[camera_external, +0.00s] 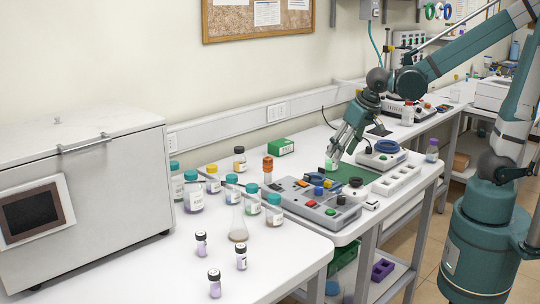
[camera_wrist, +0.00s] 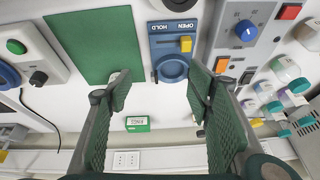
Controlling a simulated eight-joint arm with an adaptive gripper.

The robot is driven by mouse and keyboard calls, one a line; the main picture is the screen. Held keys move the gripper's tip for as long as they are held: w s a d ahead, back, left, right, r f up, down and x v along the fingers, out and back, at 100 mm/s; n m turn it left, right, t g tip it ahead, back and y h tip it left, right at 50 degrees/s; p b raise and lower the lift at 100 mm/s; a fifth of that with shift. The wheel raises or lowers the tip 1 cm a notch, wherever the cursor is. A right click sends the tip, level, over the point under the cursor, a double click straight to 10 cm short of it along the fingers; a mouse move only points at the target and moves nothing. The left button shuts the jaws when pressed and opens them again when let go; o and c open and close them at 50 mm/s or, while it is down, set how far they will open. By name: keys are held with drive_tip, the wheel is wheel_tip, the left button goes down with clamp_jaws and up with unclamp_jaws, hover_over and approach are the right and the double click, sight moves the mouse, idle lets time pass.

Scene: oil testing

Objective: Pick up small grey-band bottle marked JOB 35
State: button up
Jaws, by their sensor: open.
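Three small bottles with dark caps, one of them (camera_external: 201,243), another (camera_external: 241,256) and a third (camera_external: 214,284), stand upright at the front of the near bench. Their contents look pale purple, and their labels are too small to read, so I cannot tell which is marked JOB 35 or has a grey band. My gripper (camera_external: 337,152) is open and hangs over the far side of the bench, well right of these bottles. In the wrist view its two fingers (camera_wrist: 162,92) are spread apart with nothing between them.
Several teal-capped bottles (camera_external: 194,194) and a flask (camera_external: 238,226) stand left of a grey control panel (camera_external: 318,205). A green mat (camera_external: 355,173) lies near my gripper. A green box (camera_external: 281,147) sits by the wall. A large grey cabinet (camera_external: 85,190) fills the left.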

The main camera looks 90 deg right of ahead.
drive_tip(key=d+f+m+g+p, duration=0.1)
drive_tip(key=d+m+p, duration=0.1)
drive_tip(key=d, duration=0.2)
drive_tip(key=d+f+m+g+p, duration=0.1)
drive_tip(key=d+m, duration=0.1)
drive_tip(key=d, duration=0.3)
drive_tip(key=w+d+f+m+g+h+p, duration=0.1)
drive_tip(key=d+m+p, duration=0.1)
drive_tip(key=d, duration=0.3)
drive_tip(key=shift+w+d+f+m+p, duration=0.1)
drive_tip(key=shift+d+f+m+p, duration=0.15)
drive_tip(key=shift+m+p, duration=0.15)
drive_tip(key=shift+x, duration=1.3)
drive_tip(key=shift+f, duration=0.1)
drive_tip(key=shift+b+x, duration=0.55)
drive_tip(key=shift+x, duration=1.95)
drive_tip(key=c, duration=1.1)
